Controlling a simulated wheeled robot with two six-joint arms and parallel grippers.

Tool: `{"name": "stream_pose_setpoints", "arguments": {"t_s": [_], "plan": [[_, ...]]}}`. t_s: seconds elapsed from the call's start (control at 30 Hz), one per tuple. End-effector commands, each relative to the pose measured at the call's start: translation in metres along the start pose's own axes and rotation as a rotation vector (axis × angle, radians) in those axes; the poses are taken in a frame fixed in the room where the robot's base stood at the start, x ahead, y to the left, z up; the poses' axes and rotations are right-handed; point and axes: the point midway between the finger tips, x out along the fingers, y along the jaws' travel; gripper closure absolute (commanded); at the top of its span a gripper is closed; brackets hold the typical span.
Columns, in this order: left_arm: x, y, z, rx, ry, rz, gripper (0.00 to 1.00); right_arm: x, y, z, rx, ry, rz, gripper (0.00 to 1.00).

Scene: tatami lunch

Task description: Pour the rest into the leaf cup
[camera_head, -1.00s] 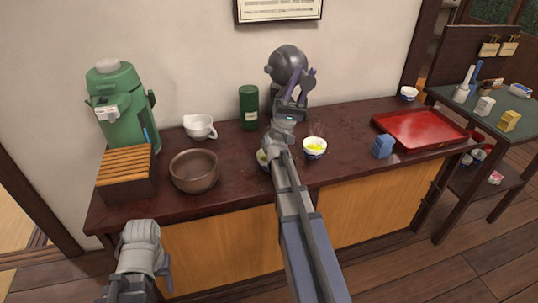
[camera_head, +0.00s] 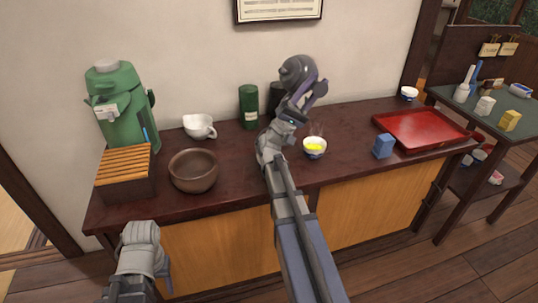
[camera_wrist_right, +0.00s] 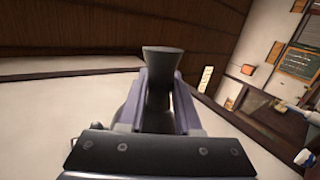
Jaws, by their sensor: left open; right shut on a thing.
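My right gripper (camera_head: 304,98) is shut on the handle (camera_wrist_right: 163,75) of a dark round teapot (camera_head: 297,69). It holds the pot tilted, high above the back of the counter. A cup with yellow-green tea (camera_head: 314,148) stands on the counter, just right of my right forearm, with faint steam above it. I cannot make out a leaf pattern on it. My right arm hides part of the counter left of that cup. Another small blue-and-white cup (camera_head: 409,93) stands at the back right. My left gripper (camera_head: 140,288) is open, low in front of the counter's left end.
The counter (camera_head: 235,165) also bears a green air pot (camera_head: 128,128), a slatted wooden box (camera_head: 126,174), a brown bowl (camera_head: 194,171), a white spouted cup (camera_head: 199,127), a green canister (camera_head: 249,107), a blue block (camera_head: 383,146) and a red tray (camera_head: 421,130).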

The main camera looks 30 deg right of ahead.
Motion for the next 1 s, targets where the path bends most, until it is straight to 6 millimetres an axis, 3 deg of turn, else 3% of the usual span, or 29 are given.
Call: {"name": "stream_pose_setpoints", "arguments": {"t_s": [0.37,0.87,1.0], "plan": [[0.004,0.000,0.000,0.000,0.000,-0.001,0.50,-0.009,-0.011,0.000,-0.015,0.023,-0.077,1.00],[0.025,0.002,-0.002,0.001,0.000,-0.004,0.50,-0.057,-0.058,-0.003,-0.075,0.110,-0.354,1.00],[0.021,0.001,-0.001,0.001,0.000,-0.004,0.50,-0.065,-0.071,-0.004,-0.094,0.139,-0.447,1.00]]}}
